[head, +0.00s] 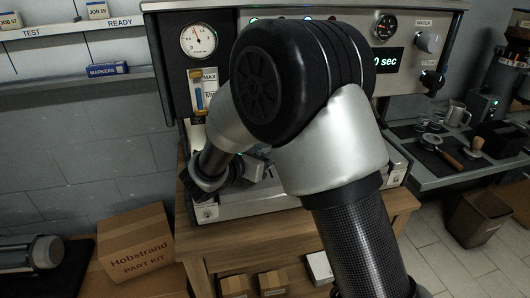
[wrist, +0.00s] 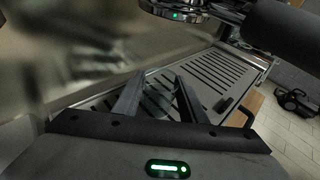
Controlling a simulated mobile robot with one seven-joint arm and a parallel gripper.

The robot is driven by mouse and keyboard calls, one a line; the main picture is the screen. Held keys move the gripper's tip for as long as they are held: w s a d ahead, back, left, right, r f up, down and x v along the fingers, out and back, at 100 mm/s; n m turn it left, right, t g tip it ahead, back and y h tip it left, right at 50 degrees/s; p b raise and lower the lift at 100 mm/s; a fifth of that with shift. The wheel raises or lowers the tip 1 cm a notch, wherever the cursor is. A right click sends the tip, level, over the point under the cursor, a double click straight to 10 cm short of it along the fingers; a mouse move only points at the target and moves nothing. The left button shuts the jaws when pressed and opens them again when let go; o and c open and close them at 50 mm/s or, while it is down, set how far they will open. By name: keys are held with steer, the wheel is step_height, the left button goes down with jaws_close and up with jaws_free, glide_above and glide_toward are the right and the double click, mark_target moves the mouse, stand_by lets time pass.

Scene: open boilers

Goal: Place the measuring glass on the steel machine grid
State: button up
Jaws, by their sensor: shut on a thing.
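The measuring glass (wrist: 157,101) is a clear, hard-to-see shape between the fingers of my gripper (wrist: 157,88) in the wrist view. My gripper is shut on it. The steel machine grid (wrist: 214,72) is a slotted metal tray beneath and beyond the fingers. The glass appears over the grid's near part; I cannot tell whether it touches it. In the head view my arm hides most of the grid and the glass.
A metal group head (wrist: 185,12) hangs above the grid, with a dark handle (wrist: 280,35) at the upper right. The machine's steel back wall stands left in the wrist view. A cardboard box (head: 135,243) sits left of the wooden stand (head: 245,235). The grid's far part is clear.

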steer(key=o, duration=1.2)
steer(key=shift+f, duration=0.15)
steer(key=shift+s+a+r, duration=0.1)
steer(key=shift+r, duration=0.2)
steer(key=p+v, duration=0.1)
steer(key=v, duration=1)
steer(key=shift+s+a+p, duration=0.2)
steer(key=shift+s+p, duration=0.15)
steer(key=shift+p, duration=0.05)
